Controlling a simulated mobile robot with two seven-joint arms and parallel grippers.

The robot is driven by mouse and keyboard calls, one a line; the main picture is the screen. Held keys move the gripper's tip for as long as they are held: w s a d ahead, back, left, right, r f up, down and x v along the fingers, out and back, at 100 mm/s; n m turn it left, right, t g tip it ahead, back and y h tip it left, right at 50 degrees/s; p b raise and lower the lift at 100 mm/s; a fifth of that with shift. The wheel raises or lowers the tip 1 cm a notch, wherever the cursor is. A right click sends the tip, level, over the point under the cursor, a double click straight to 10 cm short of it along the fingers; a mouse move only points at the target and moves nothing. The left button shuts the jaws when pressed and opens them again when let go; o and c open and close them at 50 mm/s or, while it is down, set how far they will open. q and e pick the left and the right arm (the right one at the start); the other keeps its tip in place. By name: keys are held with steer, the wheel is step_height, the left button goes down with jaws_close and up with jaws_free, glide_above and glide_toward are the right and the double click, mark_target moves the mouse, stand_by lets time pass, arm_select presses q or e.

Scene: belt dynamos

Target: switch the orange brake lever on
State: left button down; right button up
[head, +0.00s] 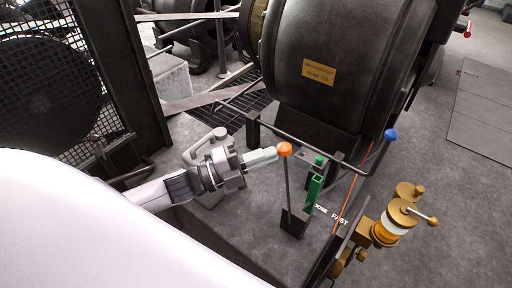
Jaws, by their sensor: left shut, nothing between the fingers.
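The orange brake lever is a thin dark rod with an orange ball knob (285,149) on top, standing in a dark bracket at the middle of the head view. It looks roughly upright. My left gripper (274,154) comes in from the left, shut and empty, its fingertips right beside the knob's left side. I cannot tell whether they touch it. My right gripper is not in view.
A green-topped lever (319,160) and a blue-knobbed lever (390,135) stand to the right. A brass oiler with amber glass (390,226) is at the lower right. A large black machine housing (335,70) with a plate rises behind. A mesh guard (50,90) stands left.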

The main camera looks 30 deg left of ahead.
arm_select(q)
steer(key=s+d+m+g+y+p, duration=0.2)
steer(key=d+m+p, duration=0.2)
steer(key=d+p, duration=0.5)
steer(key=d, duration=0.5)
steer(key=shift+r+m, duration=0.15)
steer(key=shift+m, duration=0.25)
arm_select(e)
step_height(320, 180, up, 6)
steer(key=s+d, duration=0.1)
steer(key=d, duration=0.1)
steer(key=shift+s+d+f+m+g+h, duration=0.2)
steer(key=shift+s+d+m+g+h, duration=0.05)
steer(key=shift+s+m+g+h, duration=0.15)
